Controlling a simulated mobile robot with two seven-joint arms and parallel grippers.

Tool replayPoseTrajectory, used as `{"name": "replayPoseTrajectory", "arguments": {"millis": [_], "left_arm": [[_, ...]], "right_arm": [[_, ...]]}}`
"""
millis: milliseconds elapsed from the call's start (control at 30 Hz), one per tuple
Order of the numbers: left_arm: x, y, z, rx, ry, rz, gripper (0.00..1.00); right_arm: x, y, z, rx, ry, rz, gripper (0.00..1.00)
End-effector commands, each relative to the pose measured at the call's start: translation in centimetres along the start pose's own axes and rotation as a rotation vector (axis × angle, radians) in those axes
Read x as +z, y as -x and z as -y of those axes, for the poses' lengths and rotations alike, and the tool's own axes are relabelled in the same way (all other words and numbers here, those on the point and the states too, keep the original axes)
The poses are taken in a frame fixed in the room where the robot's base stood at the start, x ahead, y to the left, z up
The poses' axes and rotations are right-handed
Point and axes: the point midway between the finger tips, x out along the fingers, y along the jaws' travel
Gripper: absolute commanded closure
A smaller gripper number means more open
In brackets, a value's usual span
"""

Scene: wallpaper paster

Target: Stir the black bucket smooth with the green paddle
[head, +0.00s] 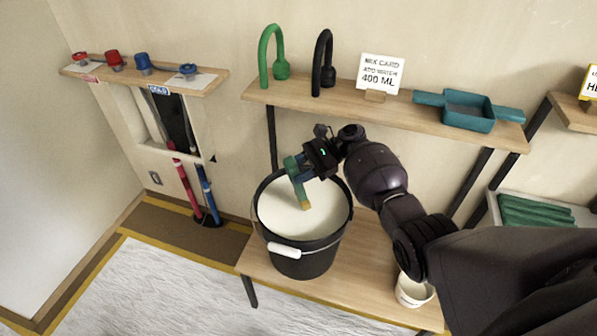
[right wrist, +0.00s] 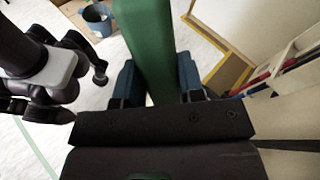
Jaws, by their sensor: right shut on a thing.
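The black bucket (head: 305,262) stands upright on a low wooden shelf in the head view. It holds pale, creamy paste (head: 283,212), whose visible surface looks fairly even. My right gripper (head: 298,170) is over the bucket's back rim and is shut on the green paddle (head: 293,168). The paddle leans into the bucket, with a yellowish lower end (head: 306,205) at the paste. I cannot tell how deep it reaches. In the right wrist view the green paddle (right wrist: 150,45) stands between the blue fingers. My left gripper is not in view.
A white cup (head: 414,291) stands right of the bucket, partly behind my right arm. The upper shelf (head: 340,108) carries green and black hooked tools (head: 272,55), a card (head: 381,74) reading 400 ML and a teal tray (head: 468,110). The floor at front left is clear.

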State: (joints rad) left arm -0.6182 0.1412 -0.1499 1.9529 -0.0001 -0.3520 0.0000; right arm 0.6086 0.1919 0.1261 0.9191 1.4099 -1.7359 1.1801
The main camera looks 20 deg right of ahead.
Motion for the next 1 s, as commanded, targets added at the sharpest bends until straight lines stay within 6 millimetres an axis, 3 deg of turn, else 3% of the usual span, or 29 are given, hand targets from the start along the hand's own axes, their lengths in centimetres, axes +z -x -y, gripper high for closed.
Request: {"name": "replayPoseTrajectory", "arguments": {"millis": [700, 1000], "left_arm": [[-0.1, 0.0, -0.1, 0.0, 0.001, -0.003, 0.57], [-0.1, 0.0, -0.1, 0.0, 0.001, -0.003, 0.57]], "right_arm": [[5.9, 0.1, 0.0, -0.001, 0.003, 0.001, 0.94], [6.9, 0.1, 0.0, -0.001, 0.0, 0.001, 0.94]]}}
